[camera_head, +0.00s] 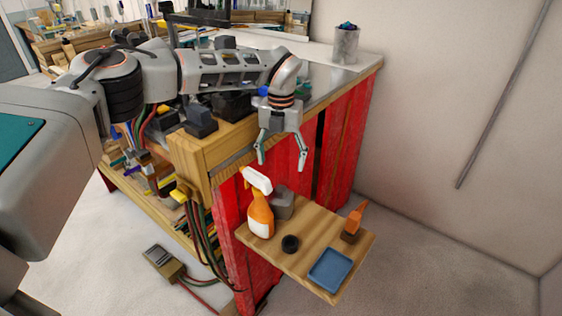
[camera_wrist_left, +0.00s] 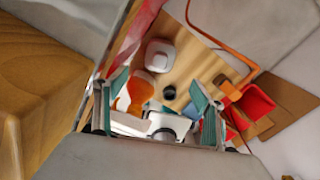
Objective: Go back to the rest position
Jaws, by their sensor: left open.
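My left gripper (camera_head: 281,162) hangs fingers down in the head view, open and empty, above the small wooden shelf (camera_head: 309,229) on the side of the red-panelled bench. My left arm reaches in from the left over the bench top. The left wrist view also shows the open fingers (camera_wrist_left: 160,100), with the shelf and its items beyond them. An orange spray bottle with a white head (camera_head: 260,212) stands on the shelf below the gripper, apart from it in the head view. My right gripper is not in view.
The shelf also holds a grey container (camera_head: 283,203), a black round piece (camera_head: 290,244), a blue tray (camera_head: 330,269) and an orange item on a brown block (camera_head: 354,219). A metal cup (camera_head: 346,46) stands on the bench. Open floor lies right of the shelf.

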